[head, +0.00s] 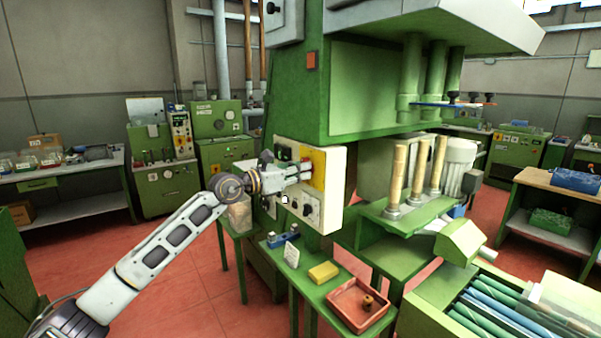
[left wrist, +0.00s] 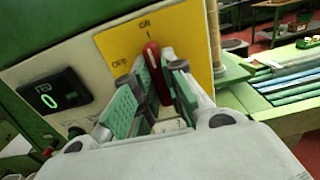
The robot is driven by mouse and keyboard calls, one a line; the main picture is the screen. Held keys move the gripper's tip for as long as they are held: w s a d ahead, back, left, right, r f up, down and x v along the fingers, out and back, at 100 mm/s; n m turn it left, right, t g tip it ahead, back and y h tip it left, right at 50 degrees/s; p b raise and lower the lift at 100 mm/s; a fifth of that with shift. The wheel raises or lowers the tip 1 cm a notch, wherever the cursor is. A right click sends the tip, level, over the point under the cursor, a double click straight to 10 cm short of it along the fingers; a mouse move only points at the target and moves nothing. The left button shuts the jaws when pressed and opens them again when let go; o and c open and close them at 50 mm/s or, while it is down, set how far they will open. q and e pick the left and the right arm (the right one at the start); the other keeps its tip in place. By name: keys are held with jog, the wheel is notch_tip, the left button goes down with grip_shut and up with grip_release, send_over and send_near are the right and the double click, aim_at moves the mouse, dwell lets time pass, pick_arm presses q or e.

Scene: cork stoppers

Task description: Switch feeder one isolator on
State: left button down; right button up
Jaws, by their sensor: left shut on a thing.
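The isolator is a red handle (left wrist: 153,58) on a yellow plate (left wrist: 195,38) marked ON at the top and OFF to the left. The handle's tip points at the tick under ON. My left gripper (left wrist: 150,90) is shut on the handle, with a green-padded finger on each side. In the head view the left gripper (head: 306,172) reaches the yellow plate (head: 319,166) on the front of the pale control box (head: 331,208), and it largely hides the handle. My right gripper is not in view.
Below the box, a green bench holds a yellow block (head: 323,272), a blue device (head: 282,237) and a red tray (head: 359,306). A green press (head: 290,85) stands behind. Red floor lies open at left.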

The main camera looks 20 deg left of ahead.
pick_arm(q)
jog(key=c, duration=1.5)
grip_release()
jog(key=shift+f, duration=0.1)
jog(key=v, duration=1.2)
